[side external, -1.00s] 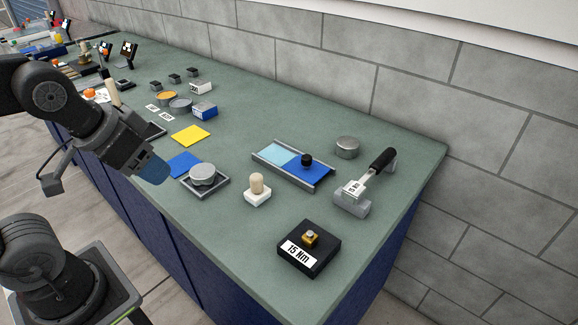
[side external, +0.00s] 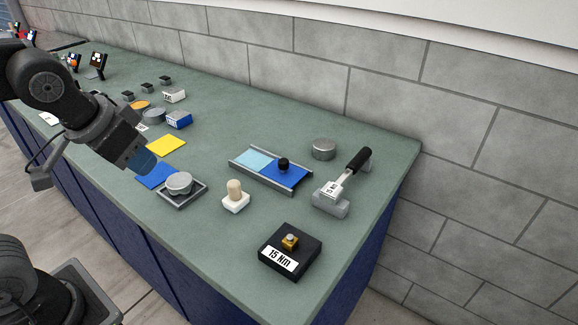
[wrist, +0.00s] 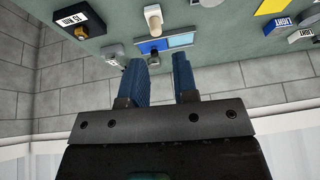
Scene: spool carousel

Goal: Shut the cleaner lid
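The cleaner seems to be the grey-railed tray (side external: 236,163) on the green bench. Its left half shows a pale blue surface (side external: 254,159). A dark blue panel, likely the lid (side external: 272,171), covers the right half, with a black knob (side external: 283,163) on it. In the wrist view the blue panel (wrist: 148,46) and pale blue surface (wrist: 181,40) lie beyond the fingers. My gripper (side external: 144,163) is well left of the cleaner in the side view, above the bench. Its two blue fingers are apart and nothing shows between them (wrist: 165,80).
A black 15 Nm block (side external: 290,249), a black-handled tool (side external: 342,185) and a metal cylinder (side external: 323,149) stand right. A grey wall rises behind.

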